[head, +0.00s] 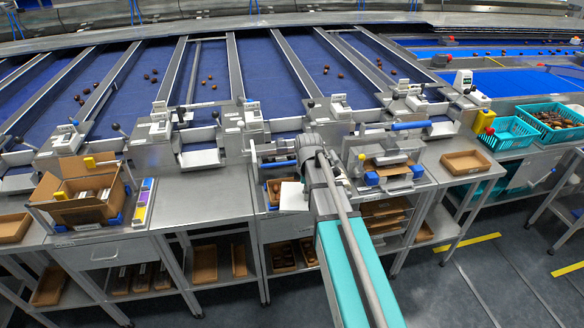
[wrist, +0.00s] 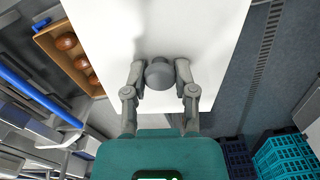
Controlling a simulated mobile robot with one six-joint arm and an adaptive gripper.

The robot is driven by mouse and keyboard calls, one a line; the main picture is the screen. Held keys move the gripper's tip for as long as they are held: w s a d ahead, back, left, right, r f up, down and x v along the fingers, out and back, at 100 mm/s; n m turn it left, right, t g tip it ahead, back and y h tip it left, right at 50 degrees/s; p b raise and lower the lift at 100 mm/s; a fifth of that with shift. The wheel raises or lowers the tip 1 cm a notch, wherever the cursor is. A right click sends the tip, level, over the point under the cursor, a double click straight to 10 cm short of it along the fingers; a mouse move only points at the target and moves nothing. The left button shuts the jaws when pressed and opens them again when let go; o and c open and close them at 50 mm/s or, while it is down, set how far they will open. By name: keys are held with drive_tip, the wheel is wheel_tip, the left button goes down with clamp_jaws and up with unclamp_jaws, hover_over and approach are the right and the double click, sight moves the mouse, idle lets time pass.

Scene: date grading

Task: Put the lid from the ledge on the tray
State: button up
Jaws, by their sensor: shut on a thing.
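The lid is a flat white plate (wrist: 190,25) with a round grey knob (wrist: 160,73) in the wrist view. My gripper (wrist: 160,80) is shut on the knob, one finger on each side. The lid also shows in the head view as a small white sheet (head: 293,197) beside my arm. The brown tray (wrist: 54,54) with round brown dates shows past the lid's left edge in the wrist view. The lid hides part of it. In the head view the tray (head: 269,203) sits left of the lid on the bench. The gap between lid and tray cannot be told.
A blue bar (wrist: 30,92) and metal fittings lie left of the lid in the wrist view. Teal crates (wrist: 285,155) stand low at right. In the head view an open carton (head: 85,208) is left and an empty tray (head: 466,162) right.

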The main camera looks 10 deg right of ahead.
drive_tip(key=shift+d, duration=0.15)
drive_tip(key=shift+w, duration=0.2)
drive_tip(key=w+a+n, duration=0.2)
drive_tip(key=w+a, duration=0.1)
drive_tip(key=w, duration=1)
drive_tip(key=shift+w+f+n+b, duration=0.3)
drive_tip(key=shift+n, duration=0.1)
drive_tip(key=shift+a+f, duration=0.1)
drive_tip(key=shift+f, duration=0.15)
drive_tip(key=shift+f+b, duration=2.95)
drive_tip(key=shift+b, duration=0.25)
